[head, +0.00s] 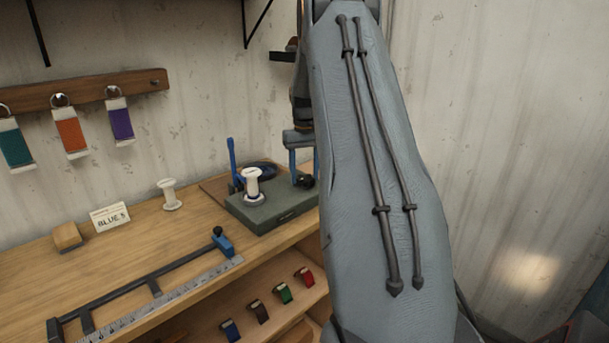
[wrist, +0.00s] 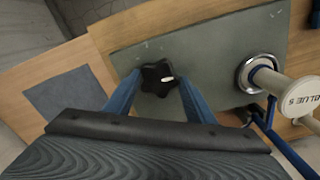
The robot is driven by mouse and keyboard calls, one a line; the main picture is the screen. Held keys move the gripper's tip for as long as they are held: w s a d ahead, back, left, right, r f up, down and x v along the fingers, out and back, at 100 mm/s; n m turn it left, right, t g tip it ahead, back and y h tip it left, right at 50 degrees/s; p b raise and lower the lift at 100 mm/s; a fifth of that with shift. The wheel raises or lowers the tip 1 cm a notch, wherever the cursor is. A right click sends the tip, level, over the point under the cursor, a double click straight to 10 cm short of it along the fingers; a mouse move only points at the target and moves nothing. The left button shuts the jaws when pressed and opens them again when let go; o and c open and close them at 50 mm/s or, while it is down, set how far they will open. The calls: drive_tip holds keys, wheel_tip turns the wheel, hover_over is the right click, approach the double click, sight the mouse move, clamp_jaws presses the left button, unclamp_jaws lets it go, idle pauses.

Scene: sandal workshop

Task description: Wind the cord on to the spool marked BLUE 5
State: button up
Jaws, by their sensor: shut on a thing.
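The winder, a grey-green block (head: 283,213), sits on the bench; it also fills the middle of the wrist view (wrist: 205,45). A white spool (head: 253,185) stands upright on it; in the wrist view its top flange (wrist: 300,95) reads BLUE 5. My gripper (head: 303,178) points down over the block's right end. In the wrist view its blue fingers (wrist: 158,82) are shut on a black lobed knob (wrist: 154,72). A dark blue coil, perhaps the cord (head: 264,167), lies behind the spool, partly hidden. I cannot make out cord on the spool.
A blue post (head: 232,160) rises at the block's left. Another white spool (head: 170,195), a BLUE 5 card (head: 110,217), a wooden block (head: 67,237) and a ruler with a black rail (head: 165,300) are on the bench. Colored tags hang behind. Several small colored items lie on the lower shelf.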

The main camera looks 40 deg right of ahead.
drive_tip(key=m, duration=0.4)
drive_tip(key=shift+w+d+m+b, duration=0.1)
drive_tip(key=shift+m+b, duration=0.2)
drive_tip(key=m, duration=0.4)
drive_tip(key=shift+m+b, duration=0.3)
drive_tip(key=m, duration=0.4)
drive_tip(key=shift+d+b, duration=0.1)
drive_tip(key=shift+b, duration=0.2)
drive_tip(key=m, duration=0.5)
drive_tip(key=shift+b, duration=0.3)
drive_tip(key=m, duration=0.4)
drive_tip(key=shift+m+b, duration=0.3)
drive_tip(key=shift+b, duration=0.05)
drive_tip(key=m, duration=0.4)
drive_tip(key=shift+r+b, duration=0.1)
drive_tip(key=shift+b, duration=0.2)
drive_tip(key=m, duration=0.5)
drive_tip(key=shift+b, duration=0.3)
drive_tip(key=m, duration=0.4)
drive_tip(key=shift+b, duration=0.3)
drive_tip(key=shift+m, duration=0.3)
